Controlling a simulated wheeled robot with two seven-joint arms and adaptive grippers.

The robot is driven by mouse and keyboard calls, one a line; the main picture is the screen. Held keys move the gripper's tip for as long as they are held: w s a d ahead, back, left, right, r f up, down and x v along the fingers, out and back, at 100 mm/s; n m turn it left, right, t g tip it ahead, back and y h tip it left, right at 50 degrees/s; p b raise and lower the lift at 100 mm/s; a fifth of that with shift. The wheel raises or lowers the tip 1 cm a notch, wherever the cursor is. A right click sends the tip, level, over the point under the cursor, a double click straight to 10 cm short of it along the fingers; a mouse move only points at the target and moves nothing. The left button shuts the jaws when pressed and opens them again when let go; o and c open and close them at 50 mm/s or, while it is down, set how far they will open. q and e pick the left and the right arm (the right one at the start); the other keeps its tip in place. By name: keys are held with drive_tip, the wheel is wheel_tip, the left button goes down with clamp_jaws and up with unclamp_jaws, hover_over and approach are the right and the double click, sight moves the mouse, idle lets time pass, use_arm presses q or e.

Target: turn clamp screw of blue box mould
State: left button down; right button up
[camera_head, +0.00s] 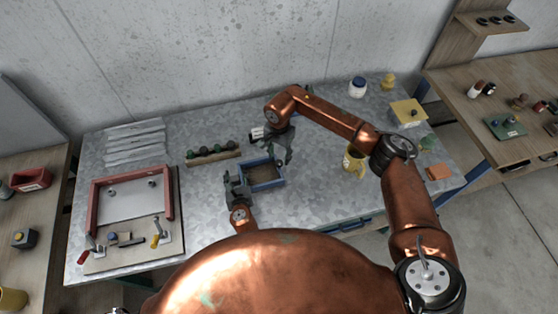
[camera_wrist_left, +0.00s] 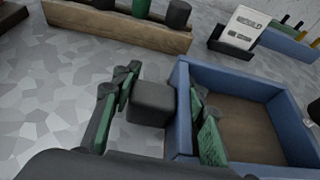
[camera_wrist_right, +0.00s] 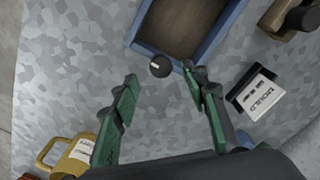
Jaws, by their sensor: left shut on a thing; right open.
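The blue box mould (camera_head: 262,185) is an open box with a brown inside, on the table's middle. In the left wrist view its wall (camera_wrist_left: 182,110) runs between my left gripper's (camera_wrist_left: 162,92) fingers, beside a dark grey block (camera_wrist_left: 152,103); one finger is inside the box. My left gripper (camera_head: 236,182) is shut on the mould's left side. My right gripper (camera_head: 284,150) is open at the mould's right side. In the right wrist view, a round dark clamp-screw knob (camera_wrist_right: 160,66) with a white mark sits by the wall, ahead between the right gripper's (camera_wrist_right: 160,82) open fingers.
A label card (camera_wrist_right: 258,95) stands near the mould. A wooden rack (camera_head: 213,158) of dark and green pegs lies behind left. A yellow mug (camera_head: 353,163) stands to the right. A red frame (camera_head: 97,205) is at the left. Bare table lies between mould and mug.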

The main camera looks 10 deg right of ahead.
sight(279, 162)
drive_tip(key=shift+f, duration=2)
drive_tip(key=shift+c, duration=0.2)
clamp_jaws()
